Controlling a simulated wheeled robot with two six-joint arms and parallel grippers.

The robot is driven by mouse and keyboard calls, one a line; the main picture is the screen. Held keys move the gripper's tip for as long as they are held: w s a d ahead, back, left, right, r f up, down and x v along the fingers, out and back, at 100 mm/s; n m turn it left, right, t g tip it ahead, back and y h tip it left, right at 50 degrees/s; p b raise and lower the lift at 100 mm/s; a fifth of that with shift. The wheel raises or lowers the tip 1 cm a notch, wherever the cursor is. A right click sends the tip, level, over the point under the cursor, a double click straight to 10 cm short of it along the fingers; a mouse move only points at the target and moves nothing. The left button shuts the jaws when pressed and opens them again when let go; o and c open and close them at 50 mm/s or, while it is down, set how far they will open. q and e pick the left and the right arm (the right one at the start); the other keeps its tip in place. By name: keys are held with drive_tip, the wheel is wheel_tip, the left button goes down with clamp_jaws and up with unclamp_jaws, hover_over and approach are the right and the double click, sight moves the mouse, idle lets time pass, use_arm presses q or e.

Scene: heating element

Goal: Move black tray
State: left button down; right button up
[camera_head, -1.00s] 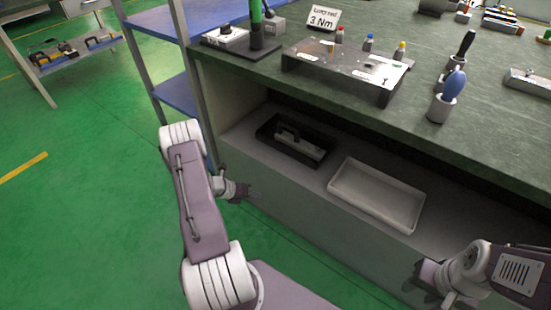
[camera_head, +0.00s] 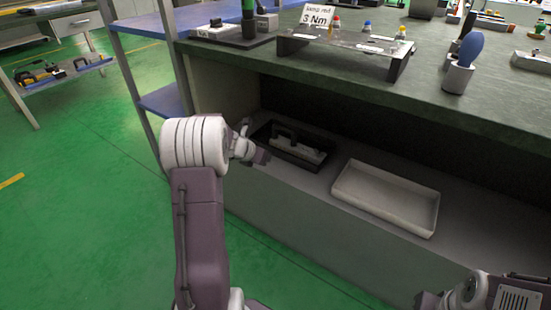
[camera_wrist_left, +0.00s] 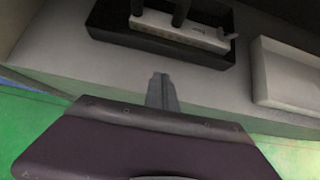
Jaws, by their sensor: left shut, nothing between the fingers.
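The black tray (camera_head: 318,162) lies on the recessed shelf under the green workbench. A pale block with a dark upright handle (camera_head: 300,152) sits inside it.
A white tray (camera_head: 388,197) stands on the shelf right of the black one, with a gap between. The workbench top (camera_head: 260,55) overhangs the shelf. A blue-shelved rack (camera_head: 160,100) stands at the left. Green floor (camera_head: 70,200) is clear in front.

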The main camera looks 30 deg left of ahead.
sight(280, 154)
use_arm(q)
drive_tip(key=b+x, duration=0.1)
drive_tip(key=x, duration=0.3)
drive_tip(key=shift+f, duration=0.25)
drive_tip(key=w, duration=0.2)
drive_tip(key=shift+w+r, duration=0.2)
drive_tip(key=shift+w, duration=0.1)
drive_tip(key=shift+w+d, duration=0.1)
drive_tip(key=shift+w, duration=0.65)
use_arm(e)
drive_tip(key=shift+f, duration=0.85)
